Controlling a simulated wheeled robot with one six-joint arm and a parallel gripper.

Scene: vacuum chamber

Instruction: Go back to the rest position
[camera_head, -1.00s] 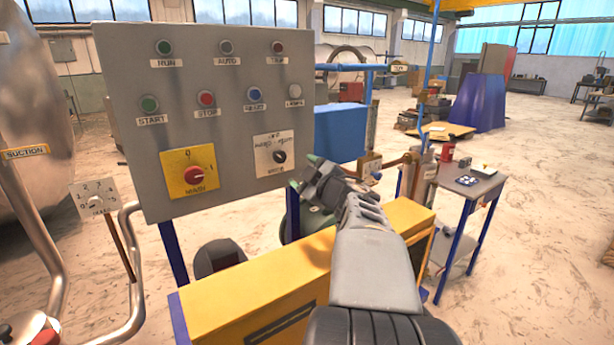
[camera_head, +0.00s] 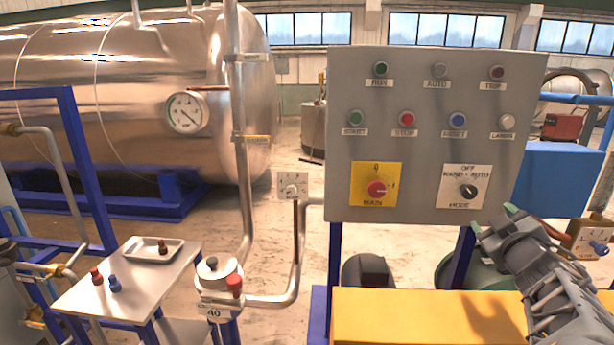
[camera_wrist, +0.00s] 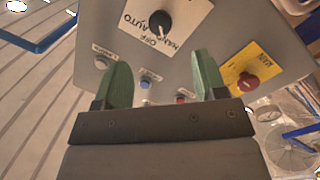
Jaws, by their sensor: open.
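My gripper (camera_head: 496,219) is at the lower right in the head view, in front of the lower right part of the grey control panel (camera_head: 420,150). In the wrist view its two green fingertips (camera_wrist: 162,78) stand wide apart with nothing between them. The panel fills the background there, upside down. The black mode knob (camera_head: 468,191) on its white plate and the red main switch (camera_head: 377,188) on its yellow plate both show. The mode knob also shows in the wrist view (camera_wrist: 160,22). The fingers appear clear of the panel.
A large steel tank (camera_head: 120,100) with a dial gauge (camera_head: 187,112) stands at the left. A small table (camera_head: 130,285) holds a tray (camera_head: 152,250) and small red and blue parts. A pipe valve (camera_head: 220,275) stands between. A yellow cabinet (camera_head: 430,315) lies below the panel.

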